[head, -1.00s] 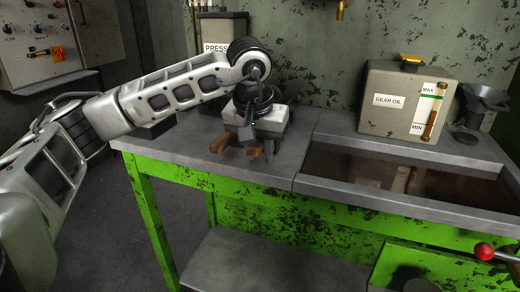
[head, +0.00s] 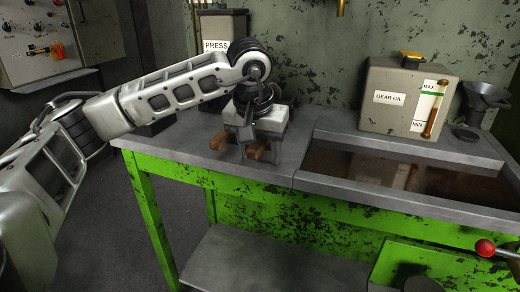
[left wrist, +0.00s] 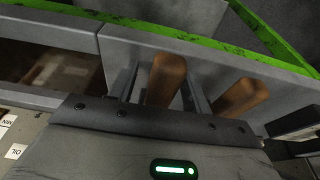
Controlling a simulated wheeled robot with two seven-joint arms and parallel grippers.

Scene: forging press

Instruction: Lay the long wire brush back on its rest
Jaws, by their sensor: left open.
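Two wooden handles stick out toward the front edge of the bench, a left one (head: 219,141) and a right one (head: 259,150). They also show in the left wrist view, one nearer the middle (left wrist: 166,80) and one farther right (left wrist: 240,97). Their bristle ends are hidden, so I cannot tell which is the long wire brush. My left gripper (head: 258,143) is open and low over the bench. In the left wrist view its fingers (left wrist: 160,88) stand either side of the middle handle; contact is unclear. The rest is not clearly visible behind the gripper. My right gripper is not in view.
A sunken oil tank (head: 400,194) lies right of the bench top (head: 185,147). A gear oil can (head: 400,98) and a funnel (head: 486,97) stand behind it. A red-knobbed lever (head: 485,248) is at lower right. A container labelled PRESS (head: 218,30) stands behind my arm.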

